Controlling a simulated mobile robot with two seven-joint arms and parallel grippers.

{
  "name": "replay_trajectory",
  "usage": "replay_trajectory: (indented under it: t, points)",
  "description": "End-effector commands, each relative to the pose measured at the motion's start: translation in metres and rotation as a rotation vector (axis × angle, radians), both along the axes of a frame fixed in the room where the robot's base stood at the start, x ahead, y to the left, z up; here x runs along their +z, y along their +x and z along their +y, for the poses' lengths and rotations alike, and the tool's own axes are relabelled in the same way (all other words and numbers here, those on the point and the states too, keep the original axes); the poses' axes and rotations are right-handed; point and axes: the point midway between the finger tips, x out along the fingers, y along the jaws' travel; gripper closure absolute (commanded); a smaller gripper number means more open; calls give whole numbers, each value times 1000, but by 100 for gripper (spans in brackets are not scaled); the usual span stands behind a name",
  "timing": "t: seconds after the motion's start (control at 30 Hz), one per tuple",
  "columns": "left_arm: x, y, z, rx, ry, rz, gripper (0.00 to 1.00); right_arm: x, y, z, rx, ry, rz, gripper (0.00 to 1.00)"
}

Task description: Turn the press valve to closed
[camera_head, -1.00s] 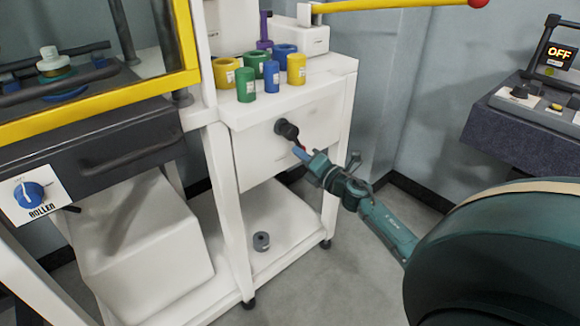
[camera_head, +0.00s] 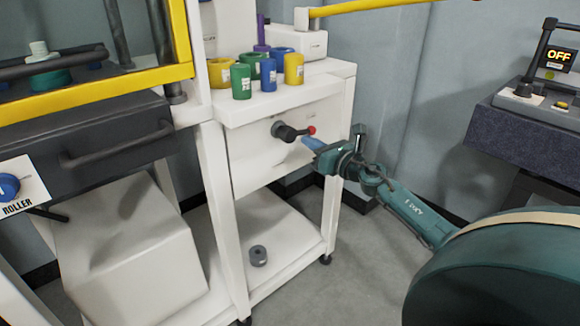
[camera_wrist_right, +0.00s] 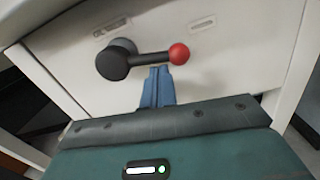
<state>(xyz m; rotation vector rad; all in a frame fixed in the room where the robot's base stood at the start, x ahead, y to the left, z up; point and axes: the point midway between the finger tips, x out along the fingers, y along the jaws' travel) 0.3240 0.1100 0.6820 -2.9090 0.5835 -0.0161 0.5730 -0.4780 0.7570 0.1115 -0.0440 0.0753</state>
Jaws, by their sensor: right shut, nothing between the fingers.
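The press valve is a dark hub (camera_head: 284,131) on the white panel of the press stand, with a lever that ends in a red knob (camera_head: 312,130). In the right wrist view the hub (camera_wrist_right: 115,60) is at left and the lever points right, about level, to the red knob (camera_wrist_right: 179,54). My right gripper (camera_head: 308,141) is shut and empty. Its blue fingertips (camera_wrist_right: 159,70) are just below the lever, near the knob; I cannot tell whether they touch it. Two small labels above the valve are too blurred to read. My left gripper is not in view.
Several coloured cups and cylinders (camera_head: 241,81) stand on the stand's top (camera_head: 325,77). A grey ring (camera_head: 258,256) lies on the lower shelf. A yellow bar (camera_head: 375,5) with a handle end crosses above. A control panel reading OFF (camera_head: 559,54) is at right.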

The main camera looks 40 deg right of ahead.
Motion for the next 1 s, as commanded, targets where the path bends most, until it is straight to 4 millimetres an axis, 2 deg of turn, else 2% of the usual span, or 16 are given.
replay_trajectory:
  t: [0.4, 1.0]
  points:
    - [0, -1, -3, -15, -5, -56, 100, 8, 0, -3, 1, -150, -13, 100]
    - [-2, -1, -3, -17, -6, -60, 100, 6, 1, -4, 0, -160, -13, 100]
